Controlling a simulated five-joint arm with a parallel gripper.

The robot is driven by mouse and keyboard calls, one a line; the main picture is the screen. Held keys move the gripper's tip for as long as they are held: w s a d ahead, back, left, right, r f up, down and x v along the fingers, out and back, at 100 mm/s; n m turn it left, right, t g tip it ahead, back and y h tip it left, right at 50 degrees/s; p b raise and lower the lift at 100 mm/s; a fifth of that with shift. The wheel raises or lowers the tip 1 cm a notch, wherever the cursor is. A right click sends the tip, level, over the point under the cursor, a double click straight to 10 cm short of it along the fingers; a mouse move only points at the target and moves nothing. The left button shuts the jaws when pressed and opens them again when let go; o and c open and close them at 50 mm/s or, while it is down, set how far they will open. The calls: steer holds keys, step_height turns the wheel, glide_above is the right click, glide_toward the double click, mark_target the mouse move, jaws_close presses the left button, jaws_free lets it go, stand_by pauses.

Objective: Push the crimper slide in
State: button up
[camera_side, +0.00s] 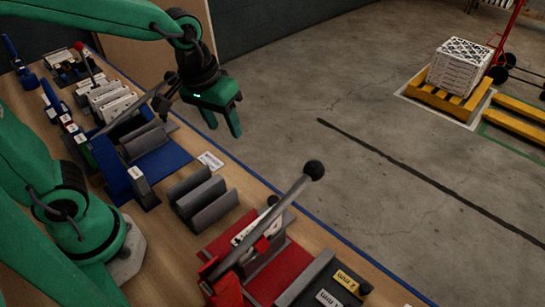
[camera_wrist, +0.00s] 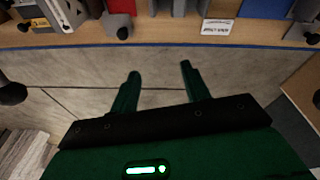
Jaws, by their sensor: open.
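A red device with a long grey lever and a black ball knob, which may be the crimper (camera_side: 230,291), stands on the bench in the side view. Its lever is raised at a slant, and a white part lies beside it over a dark red base. I cannot tell which part is the slide or how far in it is. My gripper (camera_side: 224,130) is open and empty, in the air past the bench's blue edge, up and left of the device in the side view. In the wrist view my gripper (camera_wrist: 160,70) has bare floor between its spread fingers.
The bench (camera_side: 232,180) also carries grey V-shaped cradles (camera_side: 205,196), a blue fixture (camera_side: 165,160) with grey plates and a white label card (camera_side: 210,160). The card also shows in the wrist view (camera_wrist: 217,27). The floor beyond is clear up to a white crate (camera_side: 462,68) on a yellow pallet.

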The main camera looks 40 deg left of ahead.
steer(key=s+a+r+m+t, duration=0.1)
steer(key=s+a+r, duration=0.2)
steer(key=s+a, duration=0.1)
steer(key=shift+s+a+t, duration=0.15)
steer(key=shift+a+t, duration=0.1)
steer(key=shift+t, duration=0.05)
stand_by(0.4)
stand_by(0.3)
steer(key=w+d+f+n+g, duration=0.1)
steer(key=w+d+f, duration=0.1)
steer(key=d+f, duration=0.2)
steer(key=w+d+f+n+g, duration=0.1)
steer(key=w+d+f, duration=0.2)
steer(key=d, duration=0.3)
steer(key=w+d+f+n+g, duration=0.1)
steer(key=w+d+f+g, duration=0.1)
steer(key=w+d+f, duration=0.1)
steer(key=shift+w+d+f+y, duration=0.1)
steer(key=shift+d+f+y, duration=0.05)
steer(key=shift+d+f, duration=0.4)
steer(key=shift+d+f+y, duration=0.15)
steer(key=shift+d+f, duration=0.2)
steer(key=shift+f, duration=0.4)
